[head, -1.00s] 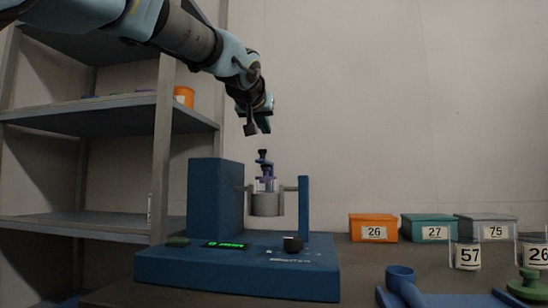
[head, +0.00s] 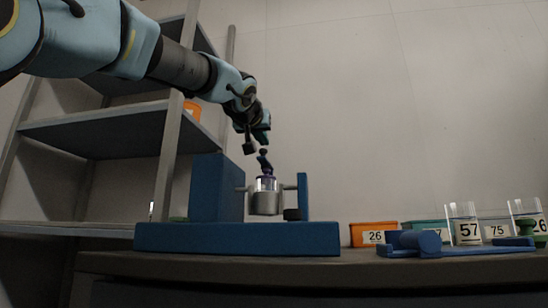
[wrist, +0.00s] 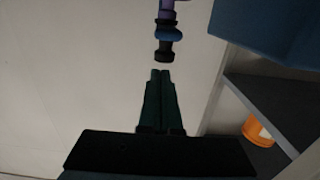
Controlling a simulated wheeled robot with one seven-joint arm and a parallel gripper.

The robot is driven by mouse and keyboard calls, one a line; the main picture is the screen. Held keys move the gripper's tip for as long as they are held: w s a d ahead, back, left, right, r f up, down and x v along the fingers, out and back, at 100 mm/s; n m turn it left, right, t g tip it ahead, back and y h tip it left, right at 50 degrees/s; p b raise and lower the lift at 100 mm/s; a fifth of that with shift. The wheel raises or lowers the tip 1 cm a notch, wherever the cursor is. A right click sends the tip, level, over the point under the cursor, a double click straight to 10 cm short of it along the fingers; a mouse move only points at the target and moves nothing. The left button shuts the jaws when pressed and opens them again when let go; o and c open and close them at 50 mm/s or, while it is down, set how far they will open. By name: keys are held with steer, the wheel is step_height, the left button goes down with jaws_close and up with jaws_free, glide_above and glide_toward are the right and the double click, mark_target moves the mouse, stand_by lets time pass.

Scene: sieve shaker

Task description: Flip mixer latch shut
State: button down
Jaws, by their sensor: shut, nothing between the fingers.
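The blue mixer (head: 208,190) stands on the bench with a jar in a grey cup (head: 265,204) hung between its two uprights. A latch (head: 265,164), with a blue arm on a purple part and a dark knob at its end, sticks up above the jar and leans slightly. In the wrist view the latch (wrist: 167,33) comes in from the top, dark knob towards my fingertips. My gripper (head: 256,143) is just above the knob, fingers together and empty. In the wrist view my fingertips (wrist: 160,72) point at the knob, with a small gap showing.
A grey shelf unit (head: 95,130) stands behind on the left, with an orange container (head: 193,110) on it. An orange box (head: 373,234), teal and grey boxes, numbered jars and a blue stand (head: 420,241) are on the bench at right. The wall behind is bare.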

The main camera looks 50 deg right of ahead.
steer(key=shift+s+a+f+b, duration=0.15)
steer(key=shift+a+f+b, duration=0.05)
steer(key=shift+f+b, duration=0.35)
steer(key=shift+s+a+f+b, duration=0.1)
steer(key=shift+a+f+b, duration=0.1)
steer(key=shift+f+b, duration=0.35)
steer(key=shift+f, duration=0.3)
step_height(320, 180, up, 6)
steer(key=f+p, duration=0.1)
steer(key=p, duration=0.4)
steer(key=s+a+f+b, duration=0.2)
steer(key=s+a, duration=0.3)
steer(key=a, duration=0.3)
steer(key=shift+s+a+f+b, duration=0.15)
steer(key=shift+f+b, duration=0.25)
steer(key=shift+f, duration=0.2)
